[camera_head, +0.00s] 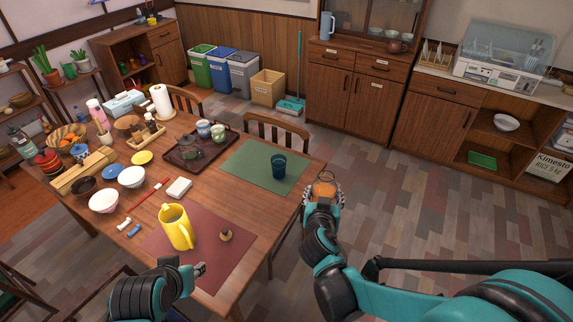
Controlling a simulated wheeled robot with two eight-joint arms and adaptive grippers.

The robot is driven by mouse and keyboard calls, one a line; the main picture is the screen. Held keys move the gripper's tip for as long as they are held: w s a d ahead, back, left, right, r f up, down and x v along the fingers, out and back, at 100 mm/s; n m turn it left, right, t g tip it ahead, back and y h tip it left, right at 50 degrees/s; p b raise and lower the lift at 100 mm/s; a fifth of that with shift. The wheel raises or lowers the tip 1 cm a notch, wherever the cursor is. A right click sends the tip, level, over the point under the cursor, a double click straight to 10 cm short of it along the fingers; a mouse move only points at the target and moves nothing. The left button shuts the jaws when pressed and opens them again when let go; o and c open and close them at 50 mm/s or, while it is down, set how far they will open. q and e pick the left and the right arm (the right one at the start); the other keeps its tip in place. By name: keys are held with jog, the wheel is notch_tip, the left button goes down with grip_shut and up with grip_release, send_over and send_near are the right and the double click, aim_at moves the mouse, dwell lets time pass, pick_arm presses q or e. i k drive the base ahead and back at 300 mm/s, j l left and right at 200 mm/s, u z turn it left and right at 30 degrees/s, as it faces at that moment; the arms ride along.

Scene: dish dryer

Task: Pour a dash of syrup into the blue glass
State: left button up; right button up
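The dark blue glass (278,166) stands upright on the green placemat (245,172) at the right end of the table. My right gripper (324,184) is just right of the glass, beyond the table's edge. It is shut around an amber-brown container (322,194), which looks like the syrup; the fingers partly hide it. The container is apart from the glass, and its tilt is hard to tell. My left gripper (200,270) is low over the front of the red placemat (205,252), with no object seen in it; its finger opening is unclear.
A yellow pitcher (176,228) and a small round brown item (225,235) stand on the red placemat. A dark tray (200,148) with a teapot and cups is left of the green placemat. A chair (276,130) stands behind the table. Bowls (103,200) crowd the left side.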

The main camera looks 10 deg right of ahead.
aim_at(278, 162)
jog(key=l, duration=0.7)
jog(key=i+l, duration=0.1)
jog(key=l, duration=0.55)
jog(key=i+l, duration=0.1)
jog(key=i, duration=0.8)
jog(key=j+u, duration=0.05)
